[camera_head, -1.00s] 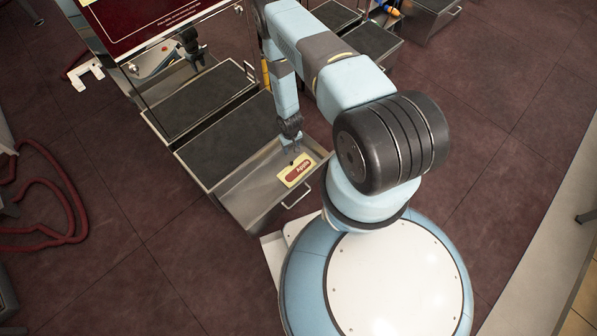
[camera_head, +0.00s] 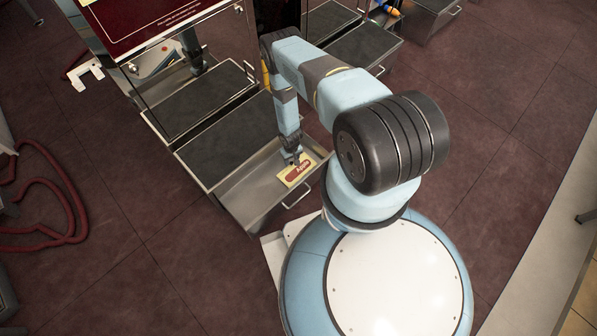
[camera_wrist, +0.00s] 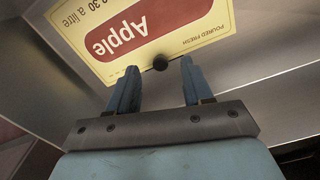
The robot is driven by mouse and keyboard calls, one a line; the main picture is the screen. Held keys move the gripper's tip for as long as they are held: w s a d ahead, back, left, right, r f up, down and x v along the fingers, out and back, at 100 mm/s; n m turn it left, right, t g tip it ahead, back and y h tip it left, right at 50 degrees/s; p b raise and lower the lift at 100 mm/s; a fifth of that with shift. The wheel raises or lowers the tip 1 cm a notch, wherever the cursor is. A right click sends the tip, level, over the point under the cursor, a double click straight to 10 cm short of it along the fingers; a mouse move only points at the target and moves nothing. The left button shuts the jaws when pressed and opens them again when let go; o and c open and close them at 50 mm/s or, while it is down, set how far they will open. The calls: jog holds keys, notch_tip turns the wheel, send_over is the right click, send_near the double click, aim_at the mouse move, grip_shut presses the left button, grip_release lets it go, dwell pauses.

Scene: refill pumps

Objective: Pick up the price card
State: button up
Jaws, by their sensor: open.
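The price card (camera_head: 298,171) is cream with a red panel and lies in an open metal drawer (camera_head: 247,194). In the wrist view the card (camera_wrist: 150,25) reads "Apple" and "POURED FRESH", upside down. A small dark knob (camera_wrist: 160,63) sits at the card's near edge. My gripper (camera_head: 293,160) is over the drawer at the card's far edge. In the wrist view my gripper (camera_wrist: 158,75) is open, its two blue fingers apart on either side of the knob. Whether the fingertips touch the card cannot be told.
The drawer's front has a handle (camera_head: 297,197). Dark-topped steps (camera_head: 228,137) stand behind the drawer, below a machine with a red panel (camera_head: 140,20). A red hose (camera_head: 60,195) lies on the floor at left.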

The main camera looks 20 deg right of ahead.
jog(key=shift+f, duration=1.25)
jog(key=shift+c, duration=0.4)
grip_shut()
jog(key=shift+r, duration=0.1)
notch_tip(320, 180, up, 23)
dwell(0.5)
dwell(0.5)
